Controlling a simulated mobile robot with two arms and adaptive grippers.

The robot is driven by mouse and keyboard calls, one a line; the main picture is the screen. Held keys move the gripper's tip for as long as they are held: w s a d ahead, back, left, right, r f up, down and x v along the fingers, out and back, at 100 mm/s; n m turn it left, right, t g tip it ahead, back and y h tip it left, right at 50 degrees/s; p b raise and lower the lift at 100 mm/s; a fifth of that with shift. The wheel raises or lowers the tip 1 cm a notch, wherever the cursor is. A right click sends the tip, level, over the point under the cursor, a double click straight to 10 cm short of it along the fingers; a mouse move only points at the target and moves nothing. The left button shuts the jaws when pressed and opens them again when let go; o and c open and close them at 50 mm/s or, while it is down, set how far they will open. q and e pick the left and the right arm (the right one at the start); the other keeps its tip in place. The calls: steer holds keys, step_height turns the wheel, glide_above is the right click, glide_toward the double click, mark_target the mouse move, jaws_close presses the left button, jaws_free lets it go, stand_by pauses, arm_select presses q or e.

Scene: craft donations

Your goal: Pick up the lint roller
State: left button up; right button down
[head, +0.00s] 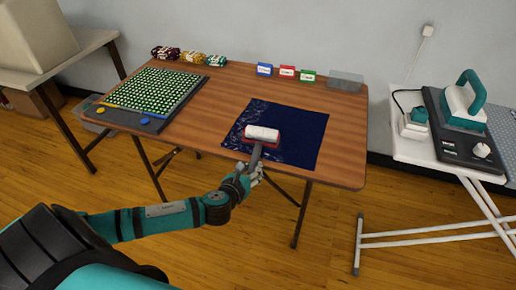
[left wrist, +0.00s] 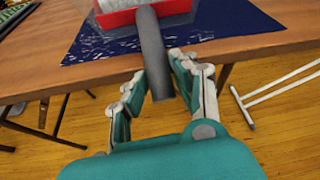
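The lint roller (head: 262,134) has a white roll, a red frame and a dark grey handle. It lies on the dark blue cloth (head: 309,138) at the front of the wooden table, its handle reaching over the front edge. My left gripper (head: 254,174) is at the handle's near end. In the left wrist view the roller's handle (left wrist: 152,45) comes down between the two fingers of my left gripper (left wrist: 156,75). The fingers stand apart, one on each side, with a small gap showing on the left. My right gripper is in neither view.
The table (head: 222,98) also holds a board of green beads (head: 158,90) at left, yarn bundles (head: 190,56) and small boxes (head: 287,72) at the back, and a clear container (head: 346,81). An ironing board with an iron (head: 463,101) stands at right.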

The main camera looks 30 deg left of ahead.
arm_select(q)
jaws_close()
steer(key=shift+r, duration=0.1)
